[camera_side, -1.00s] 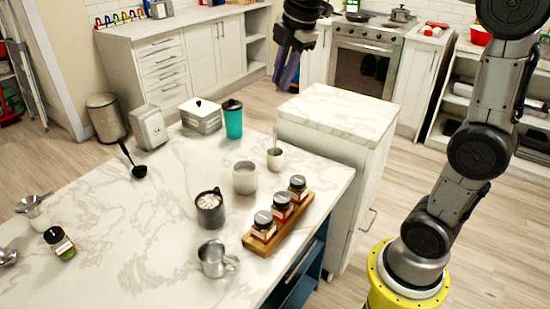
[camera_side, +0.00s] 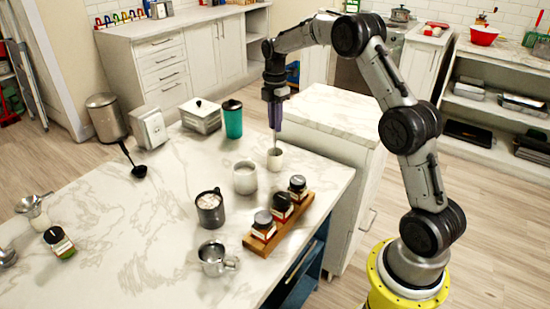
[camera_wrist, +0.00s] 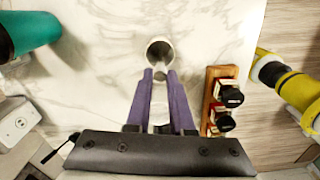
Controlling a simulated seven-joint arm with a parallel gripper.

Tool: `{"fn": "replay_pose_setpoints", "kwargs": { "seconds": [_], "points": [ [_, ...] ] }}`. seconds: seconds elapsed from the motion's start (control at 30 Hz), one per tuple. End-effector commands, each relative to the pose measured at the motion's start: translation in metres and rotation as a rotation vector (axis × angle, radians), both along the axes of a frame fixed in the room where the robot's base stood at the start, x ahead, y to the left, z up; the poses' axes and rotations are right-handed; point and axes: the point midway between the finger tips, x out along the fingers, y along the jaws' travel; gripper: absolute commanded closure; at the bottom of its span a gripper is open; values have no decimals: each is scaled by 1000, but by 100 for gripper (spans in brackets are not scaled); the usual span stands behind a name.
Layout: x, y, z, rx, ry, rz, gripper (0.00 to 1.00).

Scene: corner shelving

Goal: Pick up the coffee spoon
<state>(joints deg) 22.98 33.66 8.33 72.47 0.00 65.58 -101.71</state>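A small white cup (camera_side: 275,160) stands near the counter's far right edge, with the thin grey handle of the coffee spoon (camera_side: 275,140) rising from it. My gripper (camera_side: 275,127) points down just above this cup. In the wrist view, the cup (camera_wrist: 159,49) lies just beyond the purple fingertips. The spoon's handle (camera_wrist: 161,73) shows between the tips of my gripper (camera_wrist: 160,76). The fingers are apart, with counter visible between them; no firm grip shows. The spoon's bowl is hidden in the cup.
A larger white cup (camera_side: 245,178) stands close to the small cup. A wooden rack (camera_side: 283,232) of jars is nearer the camera. A teal tumbler (camera_side: 233,120) and white box (camera_side: 200,117) stand behind left. A black scoop (camera_side: 138,171) lies farther left. The left-middle counter is clear.

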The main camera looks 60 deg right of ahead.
Motion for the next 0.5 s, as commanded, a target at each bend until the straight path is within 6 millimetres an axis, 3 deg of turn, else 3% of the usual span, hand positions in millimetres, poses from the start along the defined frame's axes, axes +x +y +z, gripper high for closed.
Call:
{"fn": "replay_pose_setpoints", "kwargs": {
  "seconds": [0.1, 0.37, 0.5],
  "points": [
    [-1, 1, -20, 2, 4, 0, 79],
    [-1, 1, -38, 0, 2, 0, 79],
    [-1, 1, -57, 2, 5, 0, 79]
  ]
}}
